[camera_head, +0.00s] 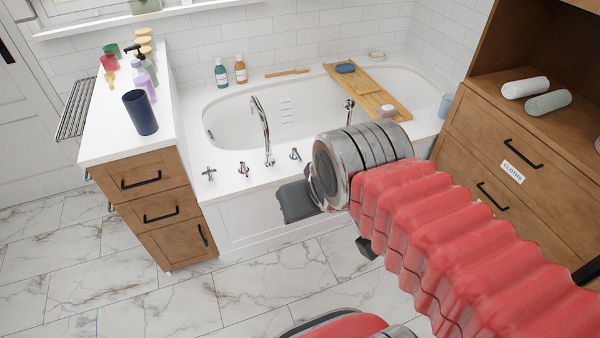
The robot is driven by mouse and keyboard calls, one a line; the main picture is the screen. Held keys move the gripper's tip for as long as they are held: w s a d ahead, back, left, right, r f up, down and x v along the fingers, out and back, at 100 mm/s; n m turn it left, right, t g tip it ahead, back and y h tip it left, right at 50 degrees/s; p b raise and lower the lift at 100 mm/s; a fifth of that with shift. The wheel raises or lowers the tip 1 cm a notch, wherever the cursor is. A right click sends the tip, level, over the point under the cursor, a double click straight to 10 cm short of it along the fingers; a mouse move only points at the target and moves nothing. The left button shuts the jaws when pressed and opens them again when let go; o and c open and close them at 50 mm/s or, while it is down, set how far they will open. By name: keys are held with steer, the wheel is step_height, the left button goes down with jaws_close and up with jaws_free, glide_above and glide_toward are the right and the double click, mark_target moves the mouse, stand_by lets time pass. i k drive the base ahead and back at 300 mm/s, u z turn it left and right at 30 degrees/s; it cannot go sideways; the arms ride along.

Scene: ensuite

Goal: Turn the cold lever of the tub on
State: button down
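The white tub (225,113) stands against the tiled back wall. A tall curved chrome spout (263,128) rises from its front rim. Left of the spout are a chrome cross-shaped handle (209,173) and a small chrome lever with a reddish mark (243,170). Right of the spout is a small chrome lever with a bluish mark (295,154). My gripper (298,201) is in front of the tub, below and close to this bluish lever in the picture; contact cannot be made out. One dark finger shows; my wrist hides the rest.
A wooden bath tray (368,92) spans the tub, with a hand shower (349,112) nearby. Bottles (240,70) stand on the back rim. A cabinet (160,190) with a dark cup (140,113) stands left, wooden drawers (480,150) right. Marble floor (170,305) is clear.

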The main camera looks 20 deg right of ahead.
mark_target(294, 154)
steer(key=k, duration=1)
steer(key=u, duration=0.6)
steer(key=i, duration=2.3)
steer(key=z, duration=0.65)
